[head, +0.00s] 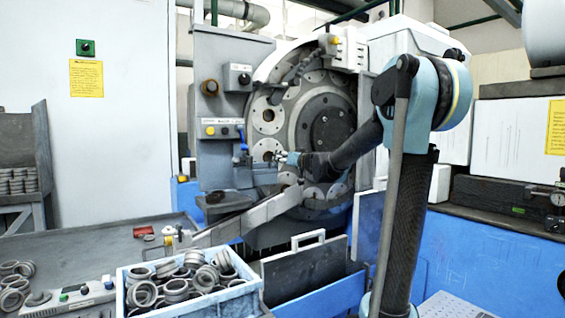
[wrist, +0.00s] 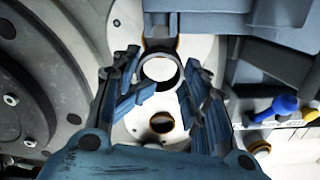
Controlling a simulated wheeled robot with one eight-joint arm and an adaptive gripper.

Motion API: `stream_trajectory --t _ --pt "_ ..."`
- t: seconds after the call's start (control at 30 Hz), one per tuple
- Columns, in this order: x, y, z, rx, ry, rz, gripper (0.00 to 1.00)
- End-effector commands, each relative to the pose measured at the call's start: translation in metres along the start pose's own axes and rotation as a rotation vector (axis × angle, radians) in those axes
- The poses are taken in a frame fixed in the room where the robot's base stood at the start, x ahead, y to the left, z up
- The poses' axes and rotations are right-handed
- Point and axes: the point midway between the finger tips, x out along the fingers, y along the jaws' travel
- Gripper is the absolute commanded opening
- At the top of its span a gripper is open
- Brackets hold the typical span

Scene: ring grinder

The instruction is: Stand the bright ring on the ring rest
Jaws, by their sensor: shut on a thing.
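My gripper (head: 282,158) is at the front of the grinder, low on its round face, in the head view. In the wrist view my gripper (wrist: 162,88) has its blue fingers on either side of a ring (wrist: 168,86), shut on it. The ring is seen nearly end-on, with a pale round plate of the machine behind it. In the head view the ring is too small to make out clearly. I cannot pick out the ring rest with certainty in either view.
A blue crate (head: 248,292) full of dull grey rings stands at the front, with more loose rings (head: 14,284) to its left. A sloping grey chute (head: 252,220) runs below my gripper. A blue nozzle (wrist: 285,103) sits close at right in the wrist view.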

Motion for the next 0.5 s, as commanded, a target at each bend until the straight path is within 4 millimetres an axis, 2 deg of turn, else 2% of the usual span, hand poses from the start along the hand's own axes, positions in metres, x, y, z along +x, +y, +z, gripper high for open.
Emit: stream_trajectory --t 0.5 --pt "0.042 -0.001 0.0 0.0 0.0 -0.002 0.15"
